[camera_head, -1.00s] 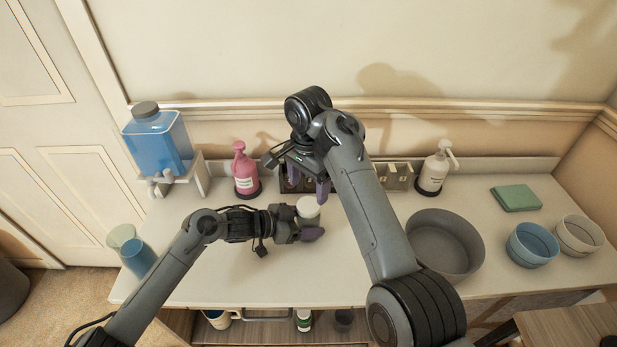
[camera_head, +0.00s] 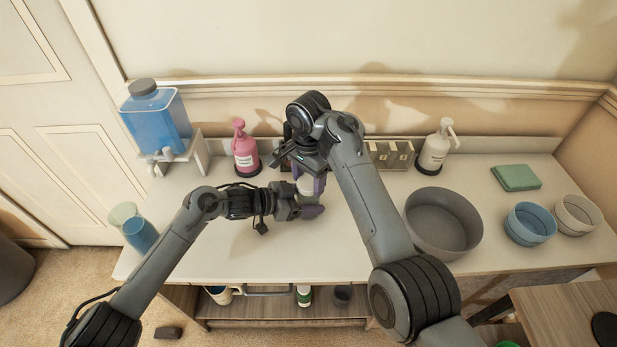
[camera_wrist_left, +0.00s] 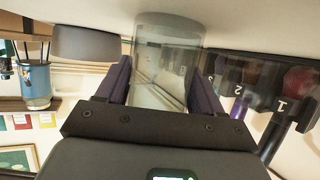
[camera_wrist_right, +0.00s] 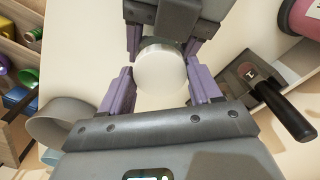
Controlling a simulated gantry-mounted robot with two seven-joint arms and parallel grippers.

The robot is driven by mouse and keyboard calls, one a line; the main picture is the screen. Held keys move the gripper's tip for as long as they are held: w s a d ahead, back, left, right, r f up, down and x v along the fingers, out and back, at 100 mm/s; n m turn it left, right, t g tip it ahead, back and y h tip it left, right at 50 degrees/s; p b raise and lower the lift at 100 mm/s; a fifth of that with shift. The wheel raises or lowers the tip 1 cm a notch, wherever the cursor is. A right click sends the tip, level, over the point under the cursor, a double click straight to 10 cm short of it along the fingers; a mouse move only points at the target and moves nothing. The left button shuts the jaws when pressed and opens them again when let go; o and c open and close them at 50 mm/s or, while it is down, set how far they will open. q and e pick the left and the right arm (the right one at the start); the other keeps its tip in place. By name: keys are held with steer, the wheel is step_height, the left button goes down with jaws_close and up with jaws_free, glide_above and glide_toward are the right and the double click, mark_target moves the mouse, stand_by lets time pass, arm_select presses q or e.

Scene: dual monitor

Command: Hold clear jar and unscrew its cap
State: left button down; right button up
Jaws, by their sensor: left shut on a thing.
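The clear jar (camera_wrist_left: 168,60) stands upright on the counter between the purple fingers of my left gripper (camera_wrist_left: 165,85), which is shut on its body. Its pale round cap (camera_wrist_right: 161,75) shows from above in the right wrist view. In the head view the cap (camera_head: 306,186) is partly hidden by my right gripper (camera_head: 308,180). My right gripper points down over the jar with its fingers (camera_wrist_right: 155,88) on either side of the cap. A gap shows between those fingers and the cap, so it looks open around it.
A pink pump bottle (camera_head: 245,150) stands behind my left gripper. A grey basin (camera_head: 443,222) stands to the right, with blue (camera_head: 530,223) and white bowls (camera_head: 577,214) beyond. The front middle of the counter is clear.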

steer(key=c, duration=0.7)
steer(key=shift+o, duration=0.2)
steer(key=n, duration=0.3)
steer(key=o, duration=1.2)
steer(key=shift+c, duration=0.2)
steer(key=shift+r, duration=2.25)
steer(key=shift+c, duration=0.4)
step_height(320, 180, up, 3)
steer(key=m, duration=0.2)
steer(key=shift+r+m, duration=0.15)
steer(key=shift+m, duration=0.25)
steer(key=shift+f, duration=3.9)
